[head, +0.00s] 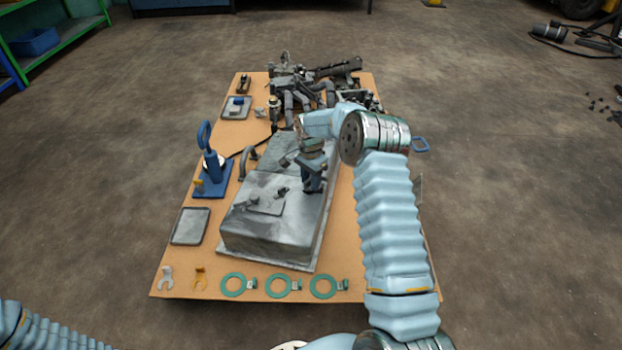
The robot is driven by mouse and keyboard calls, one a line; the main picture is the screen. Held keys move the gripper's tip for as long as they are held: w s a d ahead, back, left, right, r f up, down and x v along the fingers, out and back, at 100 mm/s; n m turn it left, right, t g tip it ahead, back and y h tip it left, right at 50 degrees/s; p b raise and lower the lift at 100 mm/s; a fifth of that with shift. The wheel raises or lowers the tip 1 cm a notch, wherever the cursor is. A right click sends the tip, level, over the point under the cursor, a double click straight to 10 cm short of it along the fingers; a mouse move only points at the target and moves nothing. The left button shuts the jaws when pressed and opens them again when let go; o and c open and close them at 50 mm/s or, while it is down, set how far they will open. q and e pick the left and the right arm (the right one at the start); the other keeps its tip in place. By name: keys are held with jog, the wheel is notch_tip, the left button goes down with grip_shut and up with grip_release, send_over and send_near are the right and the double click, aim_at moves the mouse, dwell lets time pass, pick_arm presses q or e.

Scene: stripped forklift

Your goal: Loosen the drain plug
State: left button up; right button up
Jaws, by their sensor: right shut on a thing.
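A grey metal pan (252,222) lies upside down in the middle of the board, its raised box towards me. A small raised plate (267,207) and a small dark knob-like piece (281,192) sit on its top. I cannot tell whether that piece is the drain plug. My right arm reaches over from the right, and my right gripper (311,188) points down at the right part of the pan's top. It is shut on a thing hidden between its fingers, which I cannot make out. My left arm shows only at the bottom left corner; its gripper is out of view.
A blue stand with a ring (212,168) and a grey tray (190,226) stand left of the pan. Several green ring gaskets (283,285) and two small clips lie along the front edge. Dark machine parts (300,88) crowd the back.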

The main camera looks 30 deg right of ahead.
aim_at(310, 178)
jog(key=shift+n, duration=0.6)
jog(key=n, duration=0.5)
jog(key=shift+w+a+r, duration=0.1)
jog(key=shift+w, duration=0.1)
jog(key=o, duration=0.9)
jog(key=shift+p, duration=0.3)
jog(key=shift+r+p, duration=1.35)
jog(key=shift+r, duration=0.9)
jog(key=shift+o, duration=0.2)
